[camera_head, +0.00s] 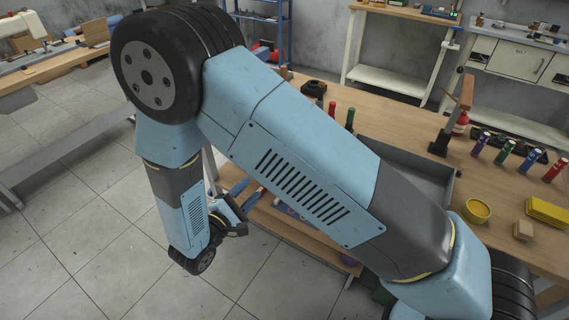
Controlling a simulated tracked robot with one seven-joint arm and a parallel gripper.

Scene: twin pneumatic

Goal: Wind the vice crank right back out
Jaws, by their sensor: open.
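My gripper (247,194) is small in the head view, left of the picture's middle. It points up and to the right beside the near edge of the wooden bench (395,128). Its two blue fingers look apart, with nothing visible between them. My large blue arm crosses the picture and covers much of the bench. I cannot make out the vice or its crank; they may be hidden behind my arm. I cannot tell whether the gripper touches anything.
A grey tray (428,178) lies on the bench behind my forearm. A yellow round dish (477,211), a yellow box (547,213), a wooden block (522,231) and several coloured cylinders stand at the right. A dark stand (440,142) rises nearby. Tiled floor (90,235) at the left is clear.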

